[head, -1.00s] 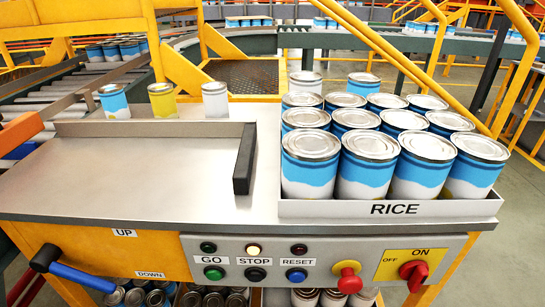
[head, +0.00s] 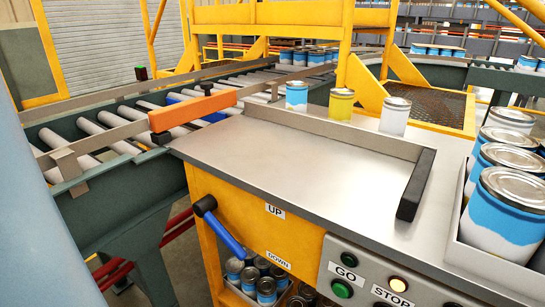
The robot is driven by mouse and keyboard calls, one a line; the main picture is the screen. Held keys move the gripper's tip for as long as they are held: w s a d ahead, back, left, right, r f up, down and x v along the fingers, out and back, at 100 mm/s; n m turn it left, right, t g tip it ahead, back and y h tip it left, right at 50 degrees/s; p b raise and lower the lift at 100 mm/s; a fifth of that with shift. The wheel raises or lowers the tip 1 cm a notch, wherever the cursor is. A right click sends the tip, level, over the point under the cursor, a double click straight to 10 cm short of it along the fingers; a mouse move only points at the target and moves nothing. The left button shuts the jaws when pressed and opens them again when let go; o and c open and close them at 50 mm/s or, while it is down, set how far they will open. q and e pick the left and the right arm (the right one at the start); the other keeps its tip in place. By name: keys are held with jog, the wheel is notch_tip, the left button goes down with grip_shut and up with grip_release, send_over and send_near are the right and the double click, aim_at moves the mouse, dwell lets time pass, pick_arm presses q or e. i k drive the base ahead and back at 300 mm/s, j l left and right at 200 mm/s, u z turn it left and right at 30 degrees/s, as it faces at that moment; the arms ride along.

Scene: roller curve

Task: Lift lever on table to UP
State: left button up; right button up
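The lever has a black pivot (head: 205,205) and a blue handle (head: 229,238) on the yellow front panel of the table (head: 290,160). Its handle slopes down and to the right from the pivot, toward the DOWN label (head: 278,260). The UP label (head: 275,210) is higher on the panel, to the right of the pivot. Neither of my grippers shows in the head view.
A blue and a yellow can (head: 341,104) and a white can (head: 394,116) stand behind the table rail. A tray of cans (head: 453,240) is at right. A roller conveyor (head: 110,130) with an orange bar (head: 192,110) is left. GO (head: 342,289) and STOP buttons are front right.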

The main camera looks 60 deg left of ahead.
aim_at(203, 207)
jog(key=u, duration=2.15)
